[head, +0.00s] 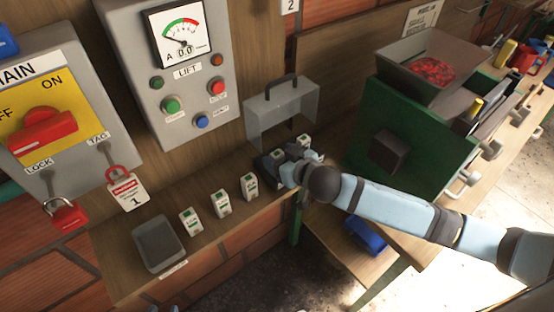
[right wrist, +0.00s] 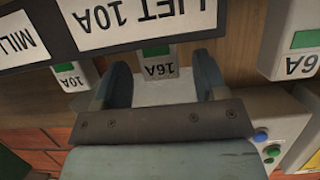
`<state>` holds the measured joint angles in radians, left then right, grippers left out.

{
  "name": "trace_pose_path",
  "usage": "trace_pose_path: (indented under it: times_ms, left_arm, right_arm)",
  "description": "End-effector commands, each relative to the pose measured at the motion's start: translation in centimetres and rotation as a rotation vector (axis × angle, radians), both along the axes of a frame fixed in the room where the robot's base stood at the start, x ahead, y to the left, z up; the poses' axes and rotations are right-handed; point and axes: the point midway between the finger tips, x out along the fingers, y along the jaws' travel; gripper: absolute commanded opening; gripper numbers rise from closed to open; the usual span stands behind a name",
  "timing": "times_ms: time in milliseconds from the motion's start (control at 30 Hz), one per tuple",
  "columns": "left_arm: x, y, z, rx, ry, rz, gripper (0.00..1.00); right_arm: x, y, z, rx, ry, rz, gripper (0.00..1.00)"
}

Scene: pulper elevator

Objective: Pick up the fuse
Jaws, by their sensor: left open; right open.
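My right gripper (head: 274,166) is open at the dark fuse holder below the raised clear cover (head: 283,106). A 10A fuse (right wrist: 70,78) is to the left, and a larger-looking fuse (right wrist: 290,52) ending in 6A to the right. Three white-and-green fuses stand on the shelf: one left (head: 190,221), one middle (head: 221,203), one right (head: 249,186). Only the tips of my open left gripper (head: 165,308) show at the bottom edge.
A grey tray (head: 159,246) sits on the shelf left of the fuses. The lift panel (head: 187,70) and main switch box (head: 55,110) are on the wall. A green machine (head: 400,140) with a red-filled hopper stands at the right, near my right arm.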

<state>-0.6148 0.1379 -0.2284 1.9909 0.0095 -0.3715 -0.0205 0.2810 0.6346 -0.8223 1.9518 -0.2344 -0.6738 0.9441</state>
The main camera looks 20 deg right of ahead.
Motion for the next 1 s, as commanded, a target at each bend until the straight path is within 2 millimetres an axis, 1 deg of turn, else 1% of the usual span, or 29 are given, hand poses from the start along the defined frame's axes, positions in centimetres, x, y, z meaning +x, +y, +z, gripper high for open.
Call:
trace_pose_path:
  times_ms: [33,133,367,400,467,500,567,600,633,867,1000]
  left_arm:
    - [0.02,0.09,0.24,0.001,-0.001,0.002,0.43]
    - [0.06,0.22,0.34,0.002,-0.002,0.003,0.43]
    - [-0.02,0.2,0.23,0.002,-0.001,0.003,0.43]
    - [-0.06,0.18,0.2,0.002,0.001,0.004,0.43]
    - [-0.12,0.11,0.16,0.001,0.002,0.002,0.43]
    - [-0.14,0.05,0.15,0.0,0.003,0.002,0.43]
    - [-0.17,-0.01,0.13,-0.001,0.004,0.001,0.43]
    - [-0.18,-0.04,0.13,-0.001,0.004,0.001,0.43]
    - [-0.19,-0.06,0.12,-0.001,0.004,0.0,0.43]
    - [-0.21,-0.11,0.13,-0.002,0.005,0.0,0.43]
    - [-0.2,-0.11,0.08,-0.002,0.005,0.001,0.43]
  right_arm:
    - [0.6,0.29,-0.09,0.0,0.0,0.0,0.66]
    - [1.24,0.57,-0.48,0.0,0.0,0.001,0.66]
    - [1.37,0.61,-0.63,0.0,0.0,0.001,0.66]
    - [1.37,0.61,-0.63,0.0,0.0,0.001,0.61]
    - [1.36,0.61,-0.63,0.0,0.0,0.001,0.48]
    - [1.36,0.6,-0.63,0.0,0.0,0.001,0.38]
    - [1.35,0.6,-0.62,0.0,0.0,0.001,0.25]
    - [1.35,0.6,-0.62,0.0,0.0,0.001,0.15]
    - [1.35,0.6,-0.63,0.0,0.0,0.001,0.11]
    - [1.34,0.59,-0.6,0.0,0.0,0.001,0.11]
    - [1.37,0.59,-0.21,0.002,-0.001,0.001,0.11]
